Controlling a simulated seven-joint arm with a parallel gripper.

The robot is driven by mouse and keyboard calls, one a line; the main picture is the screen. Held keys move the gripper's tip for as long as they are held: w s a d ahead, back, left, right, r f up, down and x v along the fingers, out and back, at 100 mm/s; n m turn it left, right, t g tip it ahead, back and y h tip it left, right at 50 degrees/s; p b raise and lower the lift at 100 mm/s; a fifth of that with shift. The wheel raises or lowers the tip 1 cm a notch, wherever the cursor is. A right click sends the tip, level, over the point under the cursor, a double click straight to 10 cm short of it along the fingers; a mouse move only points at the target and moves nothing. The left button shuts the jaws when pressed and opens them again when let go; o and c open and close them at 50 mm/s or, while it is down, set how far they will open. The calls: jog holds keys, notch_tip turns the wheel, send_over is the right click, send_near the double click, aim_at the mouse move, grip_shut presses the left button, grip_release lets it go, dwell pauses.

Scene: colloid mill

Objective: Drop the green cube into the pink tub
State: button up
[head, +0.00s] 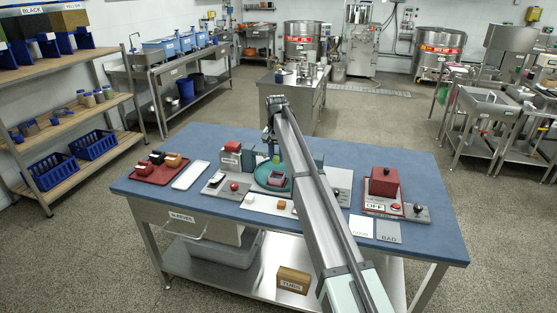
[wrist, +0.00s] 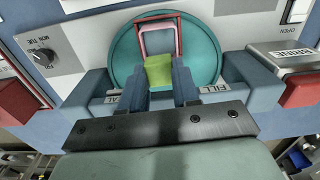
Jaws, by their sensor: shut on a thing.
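The green cube (wrist: 158,72) is held between the two fingers of my gripper (wrist: 164,86) in the wrist view. My gripper is shut on it. In the head view my gripper (head: 274,154) is over the middle of the blue table, and the cube is only a small green patch there. The pink tub (wrist: 178,38) is a small square-rimmed box on a round teal plate (wrist: 122,58), just beyond the cube in the wrist view. The cube covers the tub's near edge. In the head view the tub (head: 276,180) shows below my gripper.
A BRINE box (wrist: 290,62) is to the right. A red tray (head: 152,175) with small blocks and a red box (head: 384,181) are also on the blue table (head: 420,247).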

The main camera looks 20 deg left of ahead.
jog(key=shift+f+m, duration=0.1)
jog(key=shift+m, duration=0.2)
jog(key=shift+f, duration=0.1)
jog(key=shift+f, duration=2)
jog(key=o, duration=1.6)
jog(key=shift+r, duration=0.2)
jog(key=shift+r, duration=2.85)
